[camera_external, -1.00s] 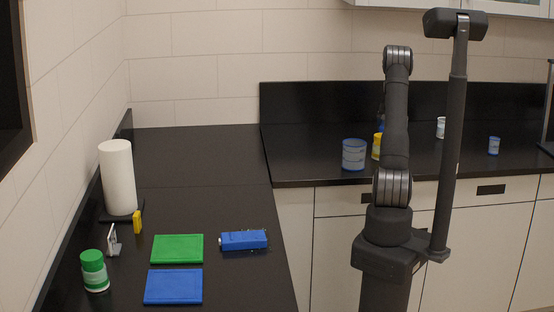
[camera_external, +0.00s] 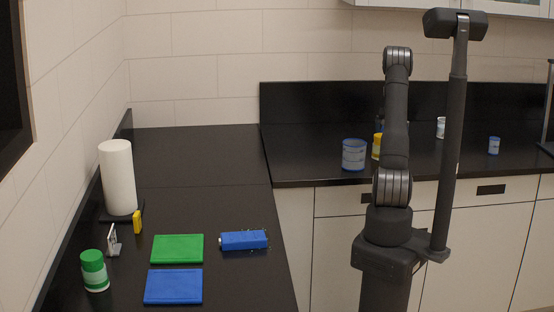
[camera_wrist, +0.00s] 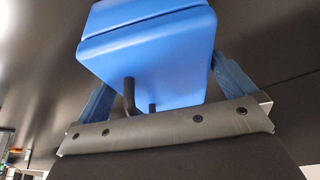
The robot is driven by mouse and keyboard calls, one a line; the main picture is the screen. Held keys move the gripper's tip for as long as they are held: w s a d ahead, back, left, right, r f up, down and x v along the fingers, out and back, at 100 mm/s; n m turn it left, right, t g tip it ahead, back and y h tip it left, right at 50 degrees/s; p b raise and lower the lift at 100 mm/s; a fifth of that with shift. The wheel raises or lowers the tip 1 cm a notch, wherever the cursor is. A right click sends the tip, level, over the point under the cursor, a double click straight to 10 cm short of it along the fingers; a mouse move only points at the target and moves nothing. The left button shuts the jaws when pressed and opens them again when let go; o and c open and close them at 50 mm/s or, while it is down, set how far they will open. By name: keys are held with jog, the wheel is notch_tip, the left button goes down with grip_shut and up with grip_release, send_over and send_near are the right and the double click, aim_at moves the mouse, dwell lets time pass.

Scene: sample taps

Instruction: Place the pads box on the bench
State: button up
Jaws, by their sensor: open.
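A smooth blue box (camera_wrist: 150,50) with a seam near its top fills the upper middle of the wrist view. It looks like the pads box, but no label shows. A dark bent rod shows in front of its near face. My gripper (camera_wrist: 165,80) is open, with one blue finger on each side of the box; whether either finger touches it cannot be told. In the external view my gripper is hidden behind my arm. The black bench top (camera_external: 230,205) runs along the left, and another stretch runs along the back wall.
On the left bench are a green mat (camera_external: 177,249), a blue mat (camera_external: 173,287), a blue case (camera_external: 244,240), a green-capped jar (camera_external: 94,270), a yellow item (camera_external: 137,222) and a white roll (camera_external: 118,178). A blue tub (camera_external: 353,155) and yellow container (camera_external: 377,147) stand behind my arm.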

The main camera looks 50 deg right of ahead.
jog(key=v, duration=1.1)
jog(key=x, duration=1.1)
jog(key=shift+d+f, duration=0.1)
jog(key=shift+f, duration=0.3)
jog(key=shift+w+d, duration=0.1)
jog(key=shift+d, duration=0.05)
jog(key=shift+r, duration=1.85)
jog(key=shift+f, duration=0.1)
